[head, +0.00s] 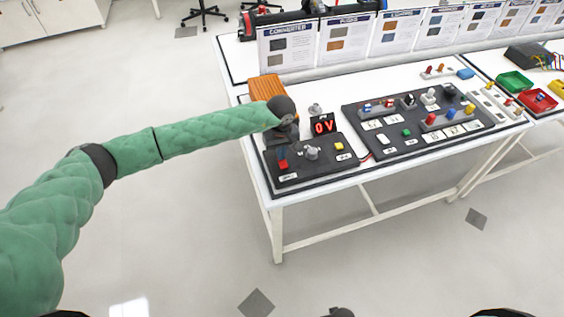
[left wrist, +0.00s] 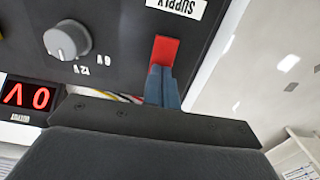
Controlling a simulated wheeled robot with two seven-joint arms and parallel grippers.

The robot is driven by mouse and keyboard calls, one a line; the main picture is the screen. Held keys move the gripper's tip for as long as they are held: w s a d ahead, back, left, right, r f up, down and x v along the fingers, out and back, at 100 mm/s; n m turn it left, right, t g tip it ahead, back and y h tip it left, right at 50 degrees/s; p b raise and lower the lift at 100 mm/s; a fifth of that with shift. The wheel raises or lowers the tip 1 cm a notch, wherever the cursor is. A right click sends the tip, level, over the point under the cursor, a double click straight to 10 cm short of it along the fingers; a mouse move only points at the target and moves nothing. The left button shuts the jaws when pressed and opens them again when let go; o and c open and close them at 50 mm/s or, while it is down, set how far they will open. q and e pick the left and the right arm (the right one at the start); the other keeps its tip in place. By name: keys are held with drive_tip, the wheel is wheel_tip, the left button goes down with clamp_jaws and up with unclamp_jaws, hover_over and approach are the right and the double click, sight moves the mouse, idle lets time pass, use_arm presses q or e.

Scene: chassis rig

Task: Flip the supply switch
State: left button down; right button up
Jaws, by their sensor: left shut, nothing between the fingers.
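The red supply switch (head: 283,164) sits at the left end of a black supply panel (head: 318,172) near the table's front left corner. In the left wrist view the red switch (left wrist: 166,50) lies beside an upside-down SUPPLY label (left wrist: 176,6). My left gripper (head: 281,151) is over that end of the panel, pointing down. Its closed fingertips (left wrist: 161,72) are at the switch's near edge and cover part of it. I cannot tell whether they touch. A grey knob (left wrist: 68,40) is beside the switch, and the output display (left wrist: 28,95) reads 0 V.
A larger black board (head: 415,145) with switches and labels stands to the right. An orange ribbed block (head: 266,89) is behind my left gripper. Upright information cards (head: 345,38) line the back of the table (head: 345,82). The floor in front is clear.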

use_arm(q)
drive_tip(key=shift+f, duration=0.15)
drive_tip(key=shift+r, duration=3.5)
